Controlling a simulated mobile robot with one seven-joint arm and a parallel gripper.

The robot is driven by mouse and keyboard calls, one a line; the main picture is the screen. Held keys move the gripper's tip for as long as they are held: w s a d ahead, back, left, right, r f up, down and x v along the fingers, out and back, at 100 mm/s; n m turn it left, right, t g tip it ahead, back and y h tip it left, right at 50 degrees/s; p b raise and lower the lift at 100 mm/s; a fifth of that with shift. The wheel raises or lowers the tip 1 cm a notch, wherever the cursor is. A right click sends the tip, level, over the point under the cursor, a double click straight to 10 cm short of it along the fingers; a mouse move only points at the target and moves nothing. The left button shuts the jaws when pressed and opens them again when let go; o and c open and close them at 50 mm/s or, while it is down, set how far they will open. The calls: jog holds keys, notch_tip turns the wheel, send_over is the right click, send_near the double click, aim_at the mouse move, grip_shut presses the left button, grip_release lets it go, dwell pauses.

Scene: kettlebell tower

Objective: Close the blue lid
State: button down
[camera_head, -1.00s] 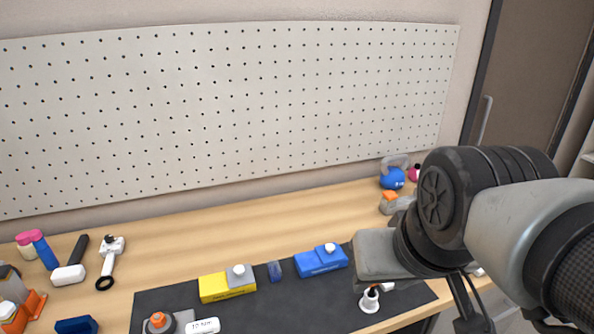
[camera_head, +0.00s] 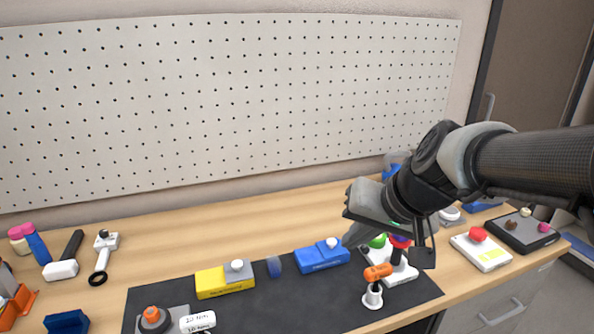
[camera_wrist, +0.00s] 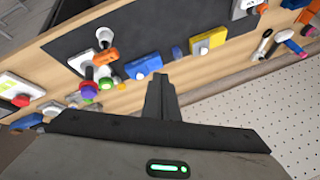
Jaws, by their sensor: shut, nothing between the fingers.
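A blue box with a blue top part and a white knob (camera_head: 322,256) sits on the dark mat, right of its middle. It also shows in the wrist view (camera_wrist: 145,67), just beyond my fingertips. I cannot tell how far its lid stands open. My gripper (camera_head: 352,240) hangs above and to the right of the blue box, apart from it as far as I can see. In the wrist view its fingers (camera_wrist: 158,80) are together and empty.
A yellow box with a white knob (camera_head: 225,280) and a small blue piece (camera_head: 274,267) stand left of the blue box. A pegboard (camera_head: 220,110) rises behind.

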jog(key=w+d+f+m+b, duration=0.2)
jog(key=w+d+f, duration=0.2)
jog(key=w+f, duration=0.4)
jog(key=m+t+h+b, duration=0.1)
jog(key=m+b, duration=0.1)
jog(key=b, duration=0.3)
send_near(337, 247)
jog(key=d+f, duration=0.1)
jog(key=f, duration=0.1)
jog(key=d+f, duration=0.1)
jog(key=shift+s+d+f, duration=0.25)
jog(key=shift+d, duration=0.05)
jog(key=shift+w+a+p, duration=0.95)
jog(key=shift+w+a, duration=0.45)
jog(key=shift+a, duration=0.25)
jog(key=a, duration=0.2)
jog(key=s+a, duration=0.1)
jog(key=a, duration=0.1)
jog(key=s+a, duration=0.1)
jog(key=a, duration=0.1)
jog(key=shift+a, duration=0.35)
jog(key=shift+d+b, duration=0.15)
jog(key=shift+b, duration=0.2)
